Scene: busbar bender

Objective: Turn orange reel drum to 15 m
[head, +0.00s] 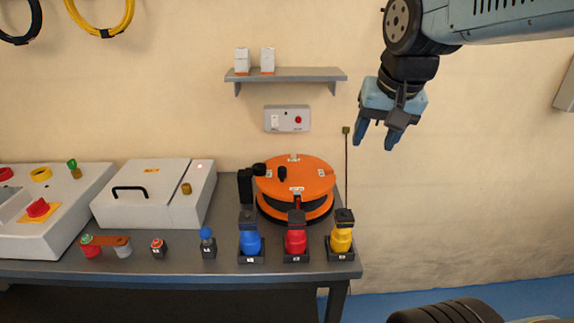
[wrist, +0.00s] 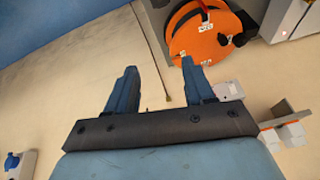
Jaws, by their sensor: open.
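The orange reel drum (head: 297,181) lies flat on the bench at its right end, with a black knob on top and small white labels around its rim. The label figures are too small to read. A red pointer or bracket stands at its front edge. In the wrist view the drum (wrist: 208,42) shows beyond my fingers, near the top. My gripper (head: 376,140) is open and empty, up in the air to the right of the drum and well above it. Its two blue fingers also show apart in the wrist view (wrist: 155,80).
Blue (head: 249,241), red (head: 296,239) and yellow (head: 341,238) plugs stand in front of the drum. A thin upright rod (head: 347,165) rises at its right. A shelf (head: 300,75) with small boxes and a wall switch box (head: 287,119) are behind. A white lidded case (head: 140,200) sits left.

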